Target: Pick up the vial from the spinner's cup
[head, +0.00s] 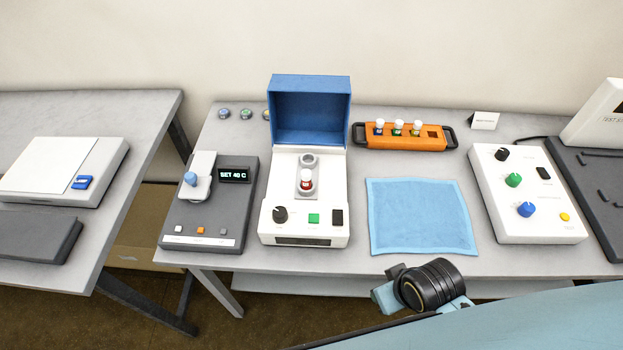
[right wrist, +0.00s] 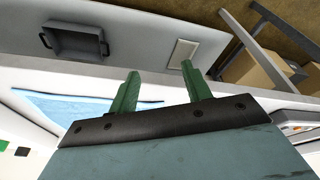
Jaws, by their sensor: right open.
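The vial (head: 306,181), with a white cap and a red band, stands upright in the cup of the white spinner (head: 265,225), whose blue lid (head: 310,110) is open. A second round opening lies just behind the vial. My right gripper (right wrist: 160,82) shows in the right wrist view with its two green fingers apart and nothing between them. In the head view my right arm comes in at the lower right, in front of the table edge, well away from the vial; its fingers are not clear there. My left gripper is in neither view.
A grey heater box (head: 208,215) stands close left of the spinner. An orange rack (head: 405,142) with several vials is behind right. A blue cloth (head: 420,217) lies right of the spinner, then a white knob box (head: 527,200). Bare table lies between them.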

